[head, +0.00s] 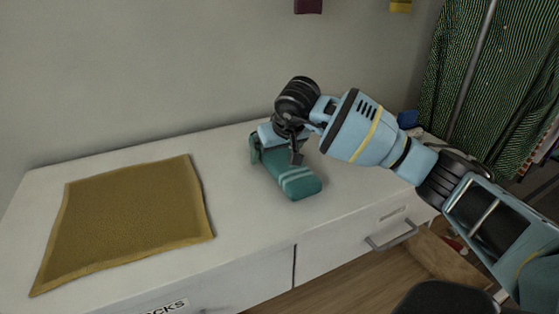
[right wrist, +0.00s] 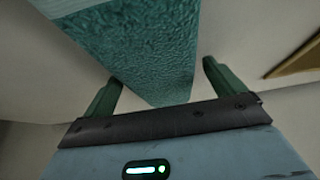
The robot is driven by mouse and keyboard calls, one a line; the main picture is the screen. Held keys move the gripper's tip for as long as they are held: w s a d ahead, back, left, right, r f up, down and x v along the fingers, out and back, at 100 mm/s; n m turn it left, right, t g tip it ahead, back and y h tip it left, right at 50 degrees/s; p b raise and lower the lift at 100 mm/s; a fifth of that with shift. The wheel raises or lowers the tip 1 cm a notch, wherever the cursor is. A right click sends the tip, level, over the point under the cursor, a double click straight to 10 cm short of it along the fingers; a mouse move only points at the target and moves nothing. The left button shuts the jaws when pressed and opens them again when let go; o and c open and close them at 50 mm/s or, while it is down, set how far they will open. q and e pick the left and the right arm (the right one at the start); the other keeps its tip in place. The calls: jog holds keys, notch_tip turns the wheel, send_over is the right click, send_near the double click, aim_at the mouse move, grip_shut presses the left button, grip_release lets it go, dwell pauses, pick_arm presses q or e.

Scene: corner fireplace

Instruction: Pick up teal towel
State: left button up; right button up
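The teal towel (head: 293,180) is a rolled or folded bundle with pale stripes, lying on the white cabinet top. In the right wrist view the towel (right wrist: 150,55) fills the upper middle, and its near end lies between the two green fingers. My right gripper (head: 272,158) is over the far left end of the towel, pointing down. In the right wrist view my right gripper (right wrist: 165,85) is open, with a gap between each finger and the towel. My left gripper is not in view.
A mustard mat or cloth (head: 125,220) lies flat on the left of the white cabinet top (head: 225,165). Drawers with a handle (head: 391,237) form the cabinet front. A small blue object (head: 408,119) sits at the back right, near a green striped curtain (head: 480,80).

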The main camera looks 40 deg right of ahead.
jog(key=c, duration=1.1)
jog(key=shift+r, duration=0.1)
